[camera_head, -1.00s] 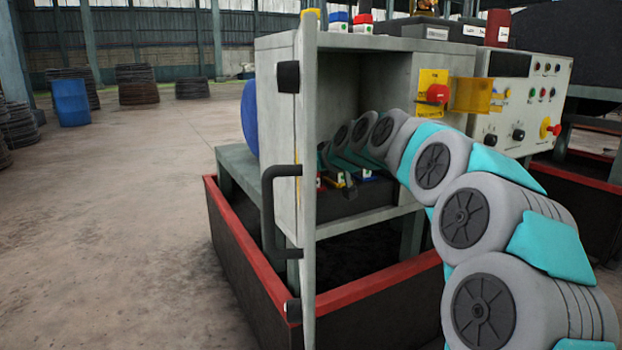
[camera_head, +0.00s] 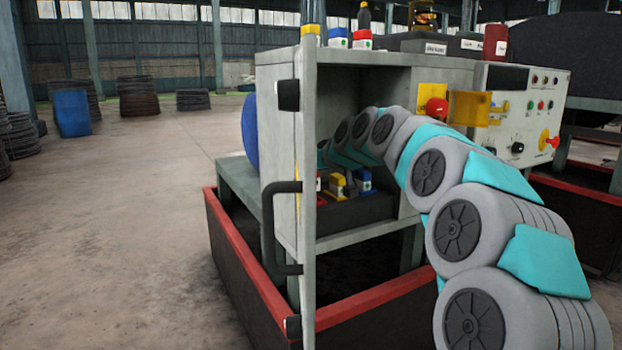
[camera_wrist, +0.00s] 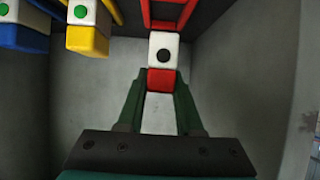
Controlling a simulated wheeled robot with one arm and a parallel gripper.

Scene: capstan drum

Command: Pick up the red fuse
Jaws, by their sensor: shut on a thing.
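The red fuse (camera_wrist: 160,79) shows in the wrist view, with a white end face carrying a black dot. My gripper (camera_wrist: 160,88) has its two green fingers closed on the sides of the fuse's red part. A yellow fuse (camera_wrist: 87,40) and a blue fuse (camera_wrist: 25,36), each with a green dot on white, lie to the left, apart from the fingers. In the head view, my arm reaches into the open cabinet (camera_head: 285,70), where the held fuse cannot be told clearly.
The dark bin (camera_head: 350,212) stands on the cabinet shelf with yellow and blue fuses. Red bars (camera_wrist: 168,24) lie just beyond the held fuse. The grey cabinet walls are close around my gripper. The open door's edge (camera_head: 309,200) stands left of my arm.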

